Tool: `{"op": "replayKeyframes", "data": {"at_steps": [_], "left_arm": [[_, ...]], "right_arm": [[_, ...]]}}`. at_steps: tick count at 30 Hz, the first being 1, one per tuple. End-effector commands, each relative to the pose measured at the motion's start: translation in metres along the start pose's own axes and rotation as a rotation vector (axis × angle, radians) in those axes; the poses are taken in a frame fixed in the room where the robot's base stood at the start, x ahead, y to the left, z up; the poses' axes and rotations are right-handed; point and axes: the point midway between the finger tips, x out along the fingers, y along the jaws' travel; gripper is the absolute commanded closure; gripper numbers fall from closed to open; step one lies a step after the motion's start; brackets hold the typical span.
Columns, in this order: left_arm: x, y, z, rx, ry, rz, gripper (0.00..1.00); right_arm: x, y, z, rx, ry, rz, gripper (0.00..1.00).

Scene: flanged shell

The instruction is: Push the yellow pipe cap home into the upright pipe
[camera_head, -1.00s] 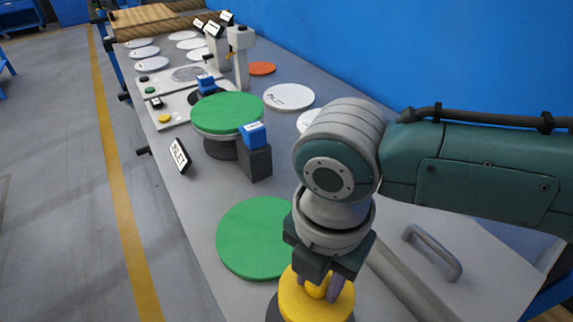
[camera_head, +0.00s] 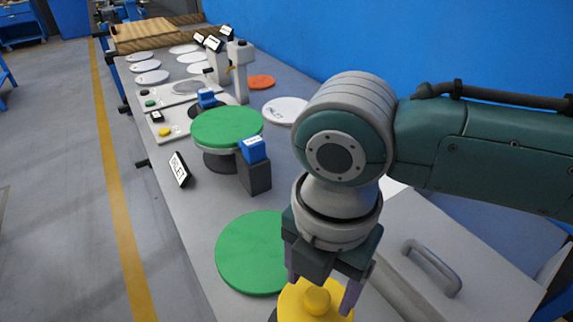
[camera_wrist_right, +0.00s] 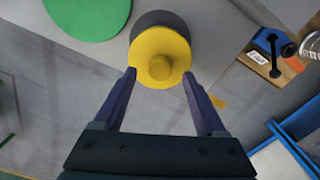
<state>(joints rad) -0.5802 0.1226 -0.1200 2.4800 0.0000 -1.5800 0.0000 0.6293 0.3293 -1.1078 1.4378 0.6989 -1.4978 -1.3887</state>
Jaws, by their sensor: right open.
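The yellow pipe cap (camera_head: 316,301) is at the bottom of the head view, a round disc with a small knob on top. In the right wrist view the cap (camera_wrist_right: 160,57) sits on the dark grey upright pipe (camera_wrist_right: 160,19), covering its top. How deep the cap sits cannot be told. My right gripper (camera_head: 318,292) is open, with its fingers apart on either side of the knob. It also shows in the right wrist view (camera_wrist_right: 161,85), its fingertips close to the cap's near edge and not closed on the knob. My left gripper is not in view.
A green disc (camera_head: 252,252) lies beside the pipe. Further back are another green disc (camera_head: 227,127) on a stand, a dark block with a blue top (camera_head: 254,151), and a small sign (camera_head: 179,169). A grey handle (camera_head: 432,267) is at right.

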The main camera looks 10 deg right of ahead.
Motion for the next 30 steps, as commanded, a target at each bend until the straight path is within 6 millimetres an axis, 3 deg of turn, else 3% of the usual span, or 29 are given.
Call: {"op": "replayKeyframes", "data": {"at_steps": [3, 10, 26, 30], "left_arm": [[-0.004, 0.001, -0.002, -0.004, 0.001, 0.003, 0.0], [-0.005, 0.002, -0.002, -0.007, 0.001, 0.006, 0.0], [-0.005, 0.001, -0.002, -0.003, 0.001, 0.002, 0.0], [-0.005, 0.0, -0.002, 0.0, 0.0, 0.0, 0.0]], "right_arm": [[-0.026, 0.001, 0.001, -0.001, -0.002, 0.004, 0.26], [-0.056, 0.0, 0.0, 0.001, 0.0, 0.001, 0.26], [-0.06, 0.0, -0.001, 0.003, 0.002, 0.001, 0.26], [-0.056, 0.001, -0.021, 0.084, 0.044, 0.042, 0.26]]}}
